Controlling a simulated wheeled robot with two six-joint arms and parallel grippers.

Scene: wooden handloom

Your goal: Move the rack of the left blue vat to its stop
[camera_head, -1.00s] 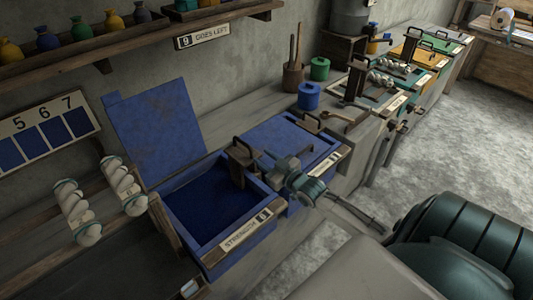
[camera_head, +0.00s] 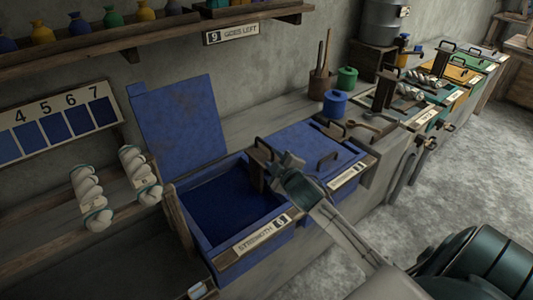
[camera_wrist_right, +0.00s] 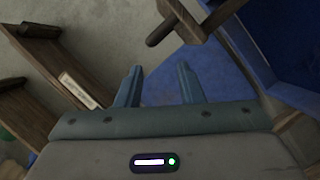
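The left blue vat (camera_head: 198,240) stands open in the head view, its blue lid (camera_head: 182,120) tipped up behind it. Its front label (camera_head: 262,236) reads "STRENGTH" and a digit. The rack (camera_head: 256,169), a dark wooden piece with a bar-like handle, stands at the vat's right side. My right gripper (camera_head: 286,164) is just right of the rack, apparently empty. In the right wrist view its two fingers (camera_wrist_right: 157,84) are spread, with a wooden bar (camera_wrist_right: 180,24) beyond and above them, apart from them. My left gripper is not in view.
A closed blue vat (camera_head: 312,150) with a handle adjoins on the right. Blue (camera_head: 335,102) and green (camera_head: 347,78) pots stand behind it. White skeins (camera_head: 140,176) hang at the left. A shelf (camera_head: 150,38) of jars runs above. Floor at the right is clear.

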